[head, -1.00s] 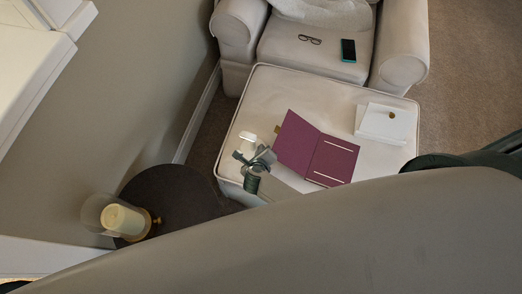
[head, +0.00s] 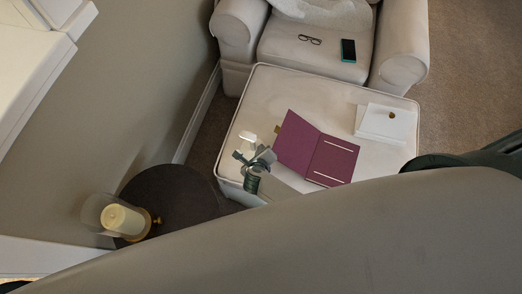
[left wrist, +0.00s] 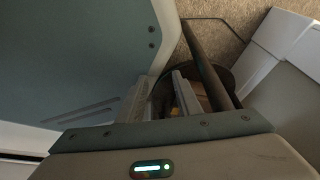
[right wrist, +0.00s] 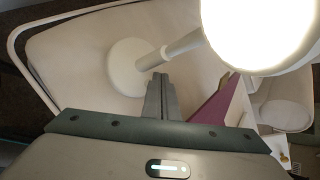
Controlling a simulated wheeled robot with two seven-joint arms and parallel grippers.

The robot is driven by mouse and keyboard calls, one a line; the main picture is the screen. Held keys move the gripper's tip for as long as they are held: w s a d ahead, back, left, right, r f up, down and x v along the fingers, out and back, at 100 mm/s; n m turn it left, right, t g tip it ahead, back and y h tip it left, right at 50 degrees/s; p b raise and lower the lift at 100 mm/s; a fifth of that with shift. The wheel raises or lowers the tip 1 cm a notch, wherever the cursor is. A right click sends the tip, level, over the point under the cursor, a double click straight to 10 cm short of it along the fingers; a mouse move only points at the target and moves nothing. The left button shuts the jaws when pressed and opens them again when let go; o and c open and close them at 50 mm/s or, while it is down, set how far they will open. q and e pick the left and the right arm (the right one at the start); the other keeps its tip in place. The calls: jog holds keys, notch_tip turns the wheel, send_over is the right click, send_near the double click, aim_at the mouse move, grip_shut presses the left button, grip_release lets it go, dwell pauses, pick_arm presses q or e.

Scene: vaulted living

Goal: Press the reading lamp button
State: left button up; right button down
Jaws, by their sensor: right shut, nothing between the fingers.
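The reading lamp (right wrist: 128,68) is white, with a round base, a grey-and-white post and a bright round head (right wrist: 262,28) in the right wrist view. In the head view a small white part of it (head: 248,137) shows at the ottoman's left edge, just behind my right gripper. I cannot make out its button. My right gripper (head: 241,157) is shut and empty; in the right wrist view its tips (right wrist: 159,78) point at the lamp's base near the foot of the post. My left gripper (left wrist: 160,92) shows only in the left wrist view, fingers apart.
The cream ottoman (head: 270,85) bears a purple folder (head: 330,160) and a white box (head: 386,122). An armchair (head: 397,65) holds glasses (head: 310,39) and a phone (head: 348,50). A dark round table (head: 178,190) bears a candle under glass (head: 122,220).

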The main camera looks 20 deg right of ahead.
jog(key=shift+f, duration=0.1)
jog(key=shift+f+b, duration=0.3)
jog(key=shift+f, duration=0.05)
pick_arm(q)
jog(key=shift+w+f, duration=0.3)
dwell(0.4)
jog(key=shift+f, duration=0.15)
pick_arm(e)
jog(key=shift+f, duration=0.3)
jog(key=shift+r, duration=0.15)
jog(key=shift+r+p, duration=0.3)
pick_arm(q)
jog(key=shift+r, duration=0.65)
pick_arm(e)
jog(key=shift+r, duration=0.2)
